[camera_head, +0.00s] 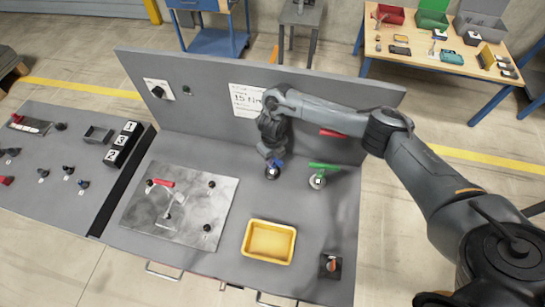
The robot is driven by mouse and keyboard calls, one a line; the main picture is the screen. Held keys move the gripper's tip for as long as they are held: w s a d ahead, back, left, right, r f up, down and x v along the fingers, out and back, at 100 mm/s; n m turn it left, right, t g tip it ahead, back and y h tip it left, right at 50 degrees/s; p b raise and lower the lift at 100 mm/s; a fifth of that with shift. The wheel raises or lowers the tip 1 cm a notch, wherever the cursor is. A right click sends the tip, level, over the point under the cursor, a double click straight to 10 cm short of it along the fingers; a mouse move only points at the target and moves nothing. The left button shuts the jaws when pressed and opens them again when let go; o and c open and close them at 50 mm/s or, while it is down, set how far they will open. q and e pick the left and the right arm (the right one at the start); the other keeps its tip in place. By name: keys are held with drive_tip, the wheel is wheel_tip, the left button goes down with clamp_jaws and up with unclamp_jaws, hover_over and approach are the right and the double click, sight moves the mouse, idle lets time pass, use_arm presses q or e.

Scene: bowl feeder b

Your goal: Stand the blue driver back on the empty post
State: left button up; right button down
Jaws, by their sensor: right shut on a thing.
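My right gripper (271,154) is low over the back of the grey bench and is shut on the blue driver (278,163). Only a small blue part of the driver shows; my gripper hides the rest. A round dark post base (272,173) with a white mark is directly below the driver. I cannot tell whether the driver touches this post or is just above it. To the right, a green driver (325,166) is at another round post base (318,182). My left gripper is not in view.
A red-handled item (333,133) shows by the upright back panel (200,75), behind my right arm. A yellow tray (269,260) is in front of the posts. A metal plate (190,225) with knobs lies left; a small black block (331,265) is at front right.

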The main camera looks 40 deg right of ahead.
idle(0.4)
drive_tip(key=c, duration=0.8)
unclamp_jaws()
drive_tip(key=shift+c, duration=0.2)
